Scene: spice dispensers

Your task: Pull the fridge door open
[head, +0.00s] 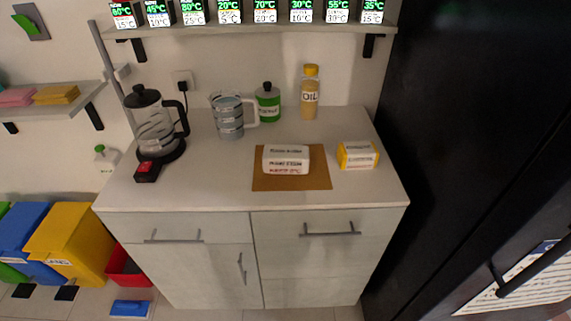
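The black fridge (440,110) fills the right side of the head view, beside the counter. Its front (440,270) is at the lower right and is cut off by the picture's edge. A dark bar handle (535,268) runs slantwise there, in front of a white sheet with print (520,285). No opening into the fridge shows, and the door looks shut. My gripper is not in view, so nothing is seen touching the handle.
A counter (220,185) with drawers stands left of the fridge. It holds a kettle-like press (155,125), a measuring jug (228,115), a green bottle (267,100), an oil bottle (310,95) and packages. Bins (75,240) stand at the lower left.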

